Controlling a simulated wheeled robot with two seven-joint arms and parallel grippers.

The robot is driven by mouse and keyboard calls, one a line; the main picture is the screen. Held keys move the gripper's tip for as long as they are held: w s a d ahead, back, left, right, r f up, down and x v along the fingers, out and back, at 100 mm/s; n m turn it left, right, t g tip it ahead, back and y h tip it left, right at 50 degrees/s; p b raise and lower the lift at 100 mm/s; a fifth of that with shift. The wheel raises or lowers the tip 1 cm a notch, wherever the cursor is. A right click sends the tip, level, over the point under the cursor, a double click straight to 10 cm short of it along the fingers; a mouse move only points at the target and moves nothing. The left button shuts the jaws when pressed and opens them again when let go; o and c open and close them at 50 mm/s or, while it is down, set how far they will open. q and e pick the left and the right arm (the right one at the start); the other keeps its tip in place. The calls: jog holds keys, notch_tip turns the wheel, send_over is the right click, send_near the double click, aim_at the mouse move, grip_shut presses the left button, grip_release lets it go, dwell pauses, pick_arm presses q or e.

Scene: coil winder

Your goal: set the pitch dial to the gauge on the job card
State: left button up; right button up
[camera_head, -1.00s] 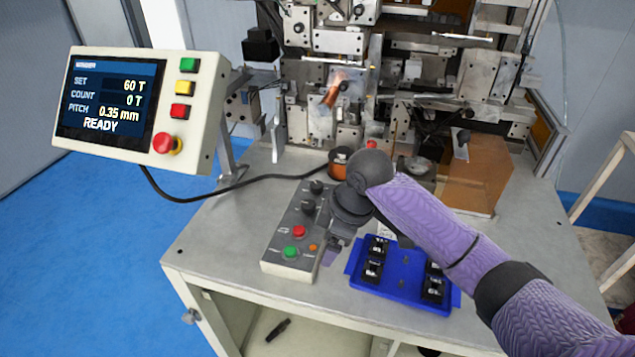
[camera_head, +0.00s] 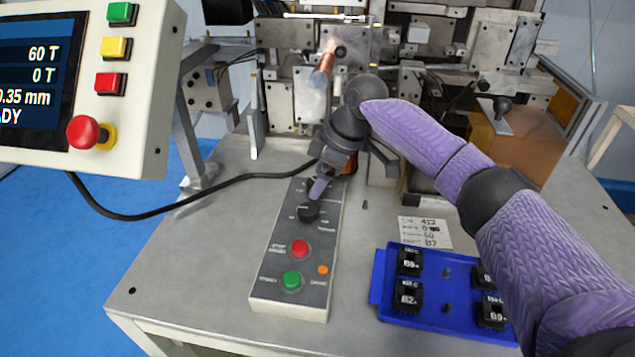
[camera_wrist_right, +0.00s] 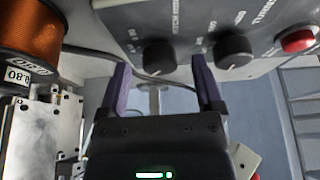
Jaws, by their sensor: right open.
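The grey control box (camera_head: 290,265) has two black dials on its top. The nearer dial (camera_head: 308,211) shows in the head view; the farther one is mostly hidden by my right gripper (camera_head: 320,184). In the right wrist view my right gripper (camera_wrist_right: 160,82) is open, its purple fingers spread to either side of the farther dial (camera_wrist_right: 160,56), with nothing held. I cannot tell whether they touch it. The nearer dial (camera_wrist_right: 233,50) is to the right there. The job card (camera_head: 425,232) lies on the table; its gauge is too small to read surely. The display (camera_head: 35,85) shows 0.35 mm.
The box also carries a red button (camera_head: 300,248) and a green button (camera_head: 292,280). A blue tray (camera_head: 447,318) with several black labelled pieces is at the right. A copper wire spool (camera_wrist_right: 30,40) stands beside the box. The winder machine fills the back.

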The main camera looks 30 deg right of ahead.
jog(key=shift+a+f, duration=0.1)
jog(key=shift+f, duration=0.25)
jog(key=shift+c, duration=0.3)
